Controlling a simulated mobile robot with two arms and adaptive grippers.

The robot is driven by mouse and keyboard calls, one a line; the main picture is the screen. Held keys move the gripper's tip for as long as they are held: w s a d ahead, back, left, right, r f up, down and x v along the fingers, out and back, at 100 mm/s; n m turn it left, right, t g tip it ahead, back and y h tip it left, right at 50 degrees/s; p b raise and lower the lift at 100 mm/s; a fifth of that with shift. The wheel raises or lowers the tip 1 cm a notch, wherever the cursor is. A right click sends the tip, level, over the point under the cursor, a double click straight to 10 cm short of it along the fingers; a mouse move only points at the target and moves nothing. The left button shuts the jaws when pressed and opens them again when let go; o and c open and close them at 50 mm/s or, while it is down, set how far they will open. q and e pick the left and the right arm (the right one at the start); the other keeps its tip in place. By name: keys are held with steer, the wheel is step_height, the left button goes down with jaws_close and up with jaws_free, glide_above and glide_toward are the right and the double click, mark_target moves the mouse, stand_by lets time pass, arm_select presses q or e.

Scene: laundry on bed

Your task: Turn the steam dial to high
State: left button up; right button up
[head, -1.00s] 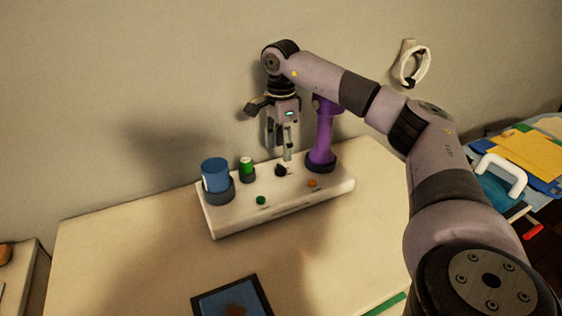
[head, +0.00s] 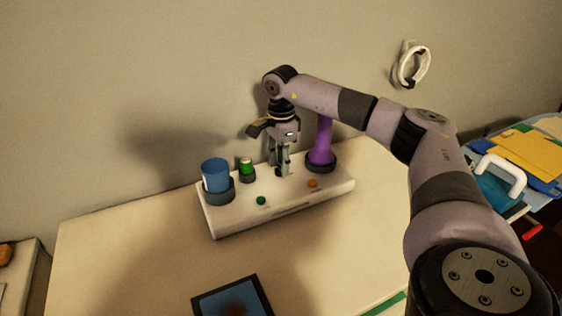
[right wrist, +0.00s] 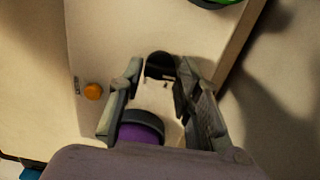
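The dark steam dial (right wrist: 160,66) sits on top of the white appliance base (head: 232,218). In the head view the dial is mostly hidden behind the fingers of my right gripper (head: 281,171). That gripper points down over it. In the right wrist view the dial lies between the two fingertips of the right gripper (right wrist: 159,70), with a gap on the left side. The fingers are apart; I cannot tell whether the right finger touches the dial. My left gripper is not in view.
A purple upright (head: 322,143) stands close to the right of the gripper. A green can (head: 246,167) and a blue cup (head: 215,174) stand to the left. Orange (head: 312,183) and green (head: 261,200) buttons sit in front. A dark-framed tablet (head: 232,302) lies on the table.

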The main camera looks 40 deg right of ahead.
jaws_close()
steer(key=shift+m, duration=0.3)
steer(key=m+p, duration=0.2)
steer(key=m, duration=0.2)
steer(key=shift+r, duration=0.1)
steer(key=m+p, duration=0.2)
steer(key=m, duration=0.4)
steer(key=shift+m+p, duration=0.3)
steer(key=shift+m, duration=0.1)
steer(key=m+p, duration=0.1)
steer(key=m, duration=0.5)
steer(key=shift+p, duration=0.4)
steer(key=m+p, duration=0.1)
steer(key=m, duration=0.5)
steer(key=shift+m, duration=0.4)
